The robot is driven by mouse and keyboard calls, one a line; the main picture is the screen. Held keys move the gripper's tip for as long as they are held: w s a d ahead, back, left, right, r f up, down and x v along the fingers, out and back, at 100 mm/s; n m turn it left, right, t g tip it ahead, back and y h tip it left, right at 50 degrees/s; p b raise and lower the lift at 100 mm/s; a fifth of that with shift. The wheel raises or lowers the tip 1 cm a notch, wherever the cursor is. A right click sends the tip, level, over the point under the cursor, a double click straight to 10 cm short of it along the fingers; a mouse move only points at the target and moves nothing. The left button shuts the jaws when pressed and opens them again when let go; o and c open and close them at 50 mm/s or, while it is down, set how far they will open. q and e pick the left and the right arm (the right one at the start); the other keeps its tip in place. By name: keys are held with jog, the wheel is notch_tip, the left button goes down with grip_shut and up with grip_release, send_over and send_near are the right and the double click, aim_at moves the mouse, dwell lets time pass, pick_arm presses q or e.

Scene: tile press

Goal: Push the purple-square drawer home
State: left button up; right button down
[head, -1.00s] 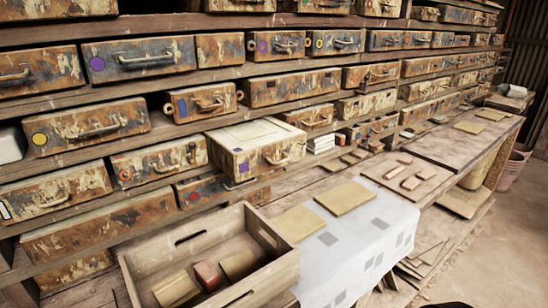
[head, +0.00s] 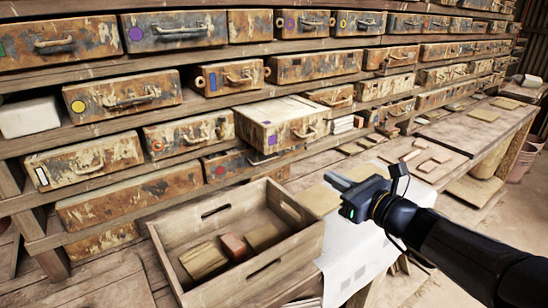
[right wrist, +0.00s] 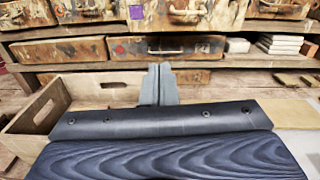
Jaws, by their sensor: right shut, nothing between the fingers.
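The purple-square drawer (head: 290,132) sticks out from its shelf, well past the fronts beside it. Its front has rusty, peeling paint, a handle and a purple square at the lower left. It also shows at the top of the right wrist view (right wrist: 190,12), cut off by the frame edge. My right gripper (head: 338,180) is shut and empty. It is apart from the drawer, in front of it and to its lower right in the head view, over the bench. The gripper's fingers show shut together in the right wrist view (right wrist: 158,84). My left gripper is out of view.
An open wooden crate (head: 215,213) with several blocks stands on the bench below the drawer. A white cloth (head: 352,262) and a tan tile (head: 318,199) lie to its right. A stack of white tiles (head: 343,125) sits on the shelf right of the drawer.

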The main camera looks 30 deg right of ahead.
aim_at(285, 145)
jog(key=w+m+p, duration=0.1)
jog(key=w, duration=1.3)
jog(key=shift+a+h, duration=0.2)
jog(key=shift+h, duration=0.1)
jog(key=shift+w+r, duration=0.1)
jog(key=w, duration=0.1)
jog(key=w+b, duration=0.1)
jog(key=w, duration=0.3)
jog(key=shift+w+a+b, duration=0.25)
jog(key=shift+a+b, duration=0.05)
jog(key=w, duration=0.7)
jog(key=shift+w+a, duration=0.3)
jog(key=shift+w, duration=0.05)
jog(key=shift+w+r, duration=0.1)
jog(key=shift+r, duration=0.1)
jog(key=shift+r+t, duration=0.1)
jog(key=shift+t, duration=0.2)
